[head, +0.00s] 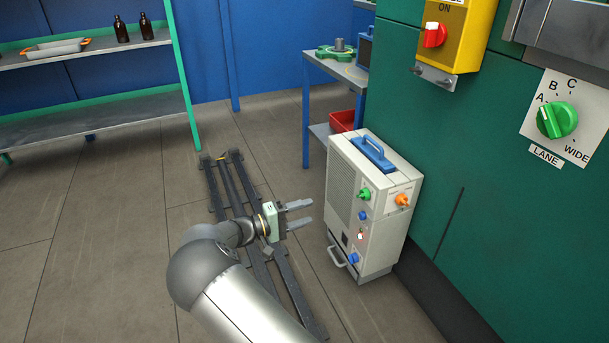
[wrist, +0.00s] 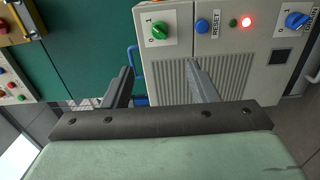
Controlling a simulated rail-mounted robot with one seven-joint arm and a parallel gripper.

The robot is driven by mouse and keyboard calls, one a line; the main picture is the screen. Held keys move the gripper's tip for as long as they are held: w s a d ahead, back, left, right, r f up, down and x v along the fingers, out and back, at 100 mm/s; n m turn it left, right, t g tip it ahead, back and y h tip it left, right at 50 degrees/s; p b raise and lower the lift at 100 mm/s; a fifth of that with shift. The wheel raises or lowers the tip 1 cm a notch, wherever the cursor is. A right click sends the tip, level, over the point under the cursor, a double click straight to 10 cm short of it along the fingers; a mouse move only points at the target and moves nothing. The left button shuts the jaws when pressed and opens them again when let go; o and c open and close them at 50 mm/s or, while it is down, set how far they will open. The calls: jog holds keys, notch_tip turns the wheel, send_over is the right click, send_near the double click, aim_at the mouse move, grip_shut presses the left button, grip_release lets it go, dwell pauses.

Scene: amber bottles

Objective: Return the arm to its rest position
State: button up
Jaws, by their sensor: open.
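My gripper (head: 300,214) is in the middle of the head view, at the end of my bent arm. Its two fingers are apart with nothing between them, and they point right toward a white cabinet (head: 340,185). A gap of floor shows between the fingertips and the cabinet in the head view. In the wrist view the open fingers (wrist: 165,80) show in front of the cabinet's panel (wrist: 235,60), which has a green knob, a blue reset button, a lit red lamp and a blue knob.
Rails (head: 270,260) run along the floor beneath my arm. A shelf (head: 100,108) at the back left bears two amber bottles (head: 122,30) and a tray (head: 55,48). A green wall (head: 480,130) with a yellow switch box (head: 462,30) and lane dial (head: 557,119) stands at right. Left floor is clear.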

jog(key=s+d+r+m+g+y+p, duration=0.3)
jog(key=s+d+r+g+y+p, duration=0.45)
jog(key=d+r+p, duration=0.8)
jog(key=s+r+m+y+p, duration=0.1)
jog(key=s+r+y+p, duration=0.8)
jog(key=s+r+p, duration=0.9)
jog(key=s+r, duration=0.9)
jog(key=shift+s+r+p, duration=0.3)
jog(key=shift+s+p, duration=0.05)
jog(key=shift+s, duration=0.05)
jog(key=shift+t, duration=0.25)
